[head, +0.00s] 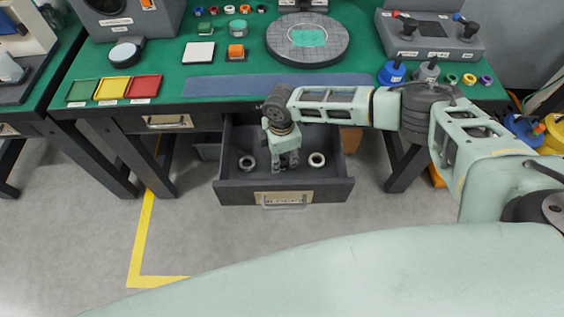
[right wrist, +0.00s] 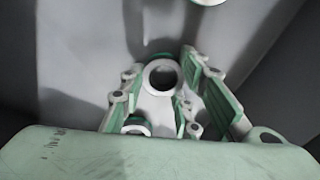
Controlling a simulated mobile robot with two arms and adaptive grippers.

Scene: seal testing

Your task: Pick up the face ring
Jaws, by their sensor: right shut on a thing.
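My right gripper (head: 285,164) reaches down into the open drawer (head: 228,190) below the bench. In the right wrist view, its fingers (right wrist: 160,88) are shut on a pale ring (right wrist: 162,74), seen with its dark hole between the fingertips. The fingers hide the held ring in the head view. A light ring (head: 316,159) lies in the drawer to the right of the gripper, and a grey ring (head: 247,162) lies to its left. Part of a pale ring (right wrist: 208,2) shows at the top edge of the right wrist view. I cannot tell which is the face ring by markings. My left gripper is not in view.
The green bench top (head: 165,60) above the drawer carries a round grey plate (head: 307,40), a blue mat strip (head: 225,86), coloured trays (head: 144,87) and a control box (head: 430,38). The drawer walls stand close around my right gripper. The floor in front is clear.

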